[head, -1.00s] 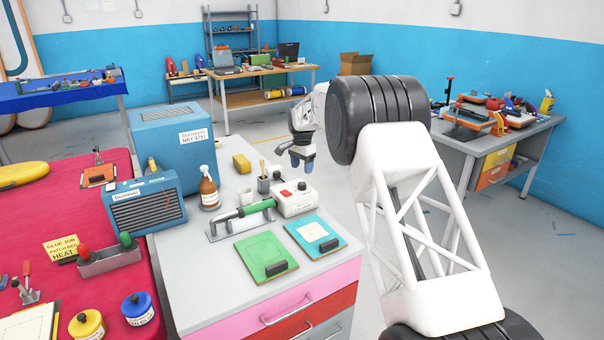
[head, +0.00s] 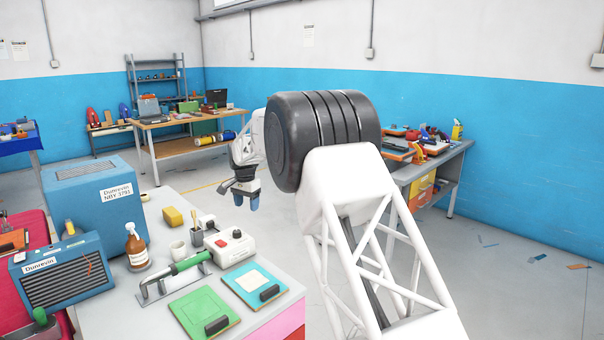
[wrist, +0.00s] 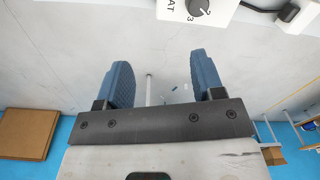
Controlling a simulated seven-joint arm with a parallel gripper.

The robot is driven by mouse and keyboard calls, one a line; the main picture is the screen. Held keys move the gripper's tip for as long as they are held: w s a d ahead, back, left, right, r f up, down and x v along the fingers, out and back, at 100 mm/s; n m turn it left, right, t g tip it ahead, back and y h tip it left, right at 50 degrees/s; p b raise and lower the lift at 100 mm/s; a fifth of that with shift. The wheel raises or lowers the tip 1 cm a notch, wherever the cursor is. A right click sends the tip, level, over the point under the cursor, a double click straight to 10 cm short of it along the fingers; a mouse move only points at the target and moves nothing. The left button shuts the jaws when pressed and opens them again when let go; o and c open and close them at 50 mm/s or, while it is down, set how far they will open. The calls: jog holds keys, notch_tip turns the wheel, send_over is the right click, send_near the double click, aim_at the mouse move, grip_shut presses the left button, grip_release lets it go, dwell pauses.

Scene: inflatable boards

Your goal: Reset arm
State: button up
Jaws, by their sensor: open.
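My gripper (head: 246,199) hangs in the air past the right edge of the grey workbench (head: 286,274) in the head view, beside the white control box. In the wrist view its two blue ribbed fingers (wrist: 162,82) stand apart with nothing between them. My white lattice arm with a black joint covers the middle right of the head view and hides part of the floor behind it.
On the workbench are a white control box (head: 229,243), a green-handled tool (head: 177,270), a green board (head: 204,310), a blue board (head: 254,283), a brown spray bottle (head: 136,248) and a yellow sponge (head: 173,216). Further tables stand behind. Floor is open at right.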

jog(key=s+d+r+n, duration=0.1)
jog(key=s+d+r, duration=0.5)
jog(key=s+d, duration=0.3)
jog(key=s+d+r+n+t, duration=0.1)
jog(key=s+d+r, duration=0.4)
jog(key=s+d, duration=0.35)
jog(key=s+d+r+n, duration=0.1)
jog(key=s+d+r, duration=0.5)
jog(key=s+d, duration=0.3)
jog(key=s+d+f+n, duration=0.1)
jog(key=s+d, duration=0.3)
jog(key=s, duration=0.7)
jog(key=s+d, duration=0.5)
jog(key=s, duration=0.6)
jog(key=s+d+f, duration=0.2)
jog(key=s+f, duration=0.1)
jog(key=s, duration=0.6)
jog(key=s+d+f+n+t, duration=0.1)
jog(key=s+f, duration=0.3)
jog(key=s, duration=0.4)
jog(key=shift+s+d+f, duration=0.25)
jog(key=shift+s+d, duration=0.15)
jog(key=shift+d, duration=0.05)
